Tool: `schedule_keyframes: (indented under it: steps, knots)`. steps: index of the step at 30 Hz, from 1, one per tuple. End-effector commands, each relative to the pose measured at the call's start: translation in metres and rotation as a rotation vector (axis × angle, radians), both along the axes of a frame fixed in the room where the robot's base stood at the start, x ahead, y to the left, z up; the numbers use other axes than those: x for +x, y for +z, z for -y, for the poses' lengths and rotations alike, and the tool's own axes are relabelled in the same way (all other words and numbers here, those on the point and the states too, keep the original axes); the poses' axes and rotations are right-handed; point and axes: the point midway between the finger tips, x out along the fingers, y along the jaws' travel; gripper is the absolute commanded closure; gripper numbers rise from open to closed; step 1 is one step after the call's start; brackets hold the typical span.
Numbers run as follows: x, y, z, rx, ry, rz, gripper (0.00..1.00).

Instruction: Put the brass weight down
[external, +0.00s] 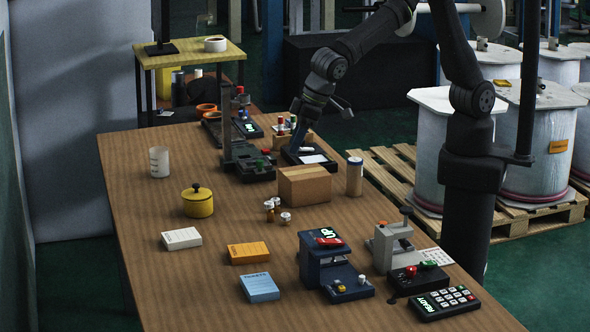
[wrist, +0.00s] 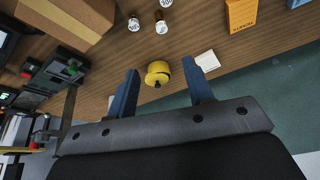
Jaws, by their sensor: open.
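I cannot pick out the brass weight for certain. A squat yellow round thing with a dark knob (external: 198,203) stands on the left of the table; it also shows in the wrist view (wrist: 158,73), beyond and between my fingertips. My gripper (external: 300,140) is over the far part of the table, above a dark flat device with a pale panel (external: 316,160). In the wrist view my blue fingers (wrist: 163,80) are apart with nothing held between them. Whether a fingertip touches the device is unclear.
Several small capped bottles (external: 270,210) are in front of the box. A dark upright machine (external: 245,160) is to the left.

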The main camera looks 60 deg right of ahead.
Motion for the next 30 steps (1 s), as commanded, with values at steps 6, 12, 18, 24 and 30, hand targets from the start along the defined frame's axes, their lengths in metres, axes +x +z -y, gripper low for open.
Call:
schedule_keyframes:
  steps: [6,12,18,24,30]
  knots:
    - [0.003,-0.033,-0.002,-0.002,0.004,0.002,0.53]
    - [0.015,-0.066,-0.009,-0.004,0.006,0.002,0.53]
    - [0.028,-0.102,-0.016,-0.005,0.005,0.003,0.53]
    - [0.038,-0.129,-0.021,-0.004,0.007,0.003,0.53]
    - [0.042,-0.138,-0.025,-0.002,0.007,0.005,0.53]
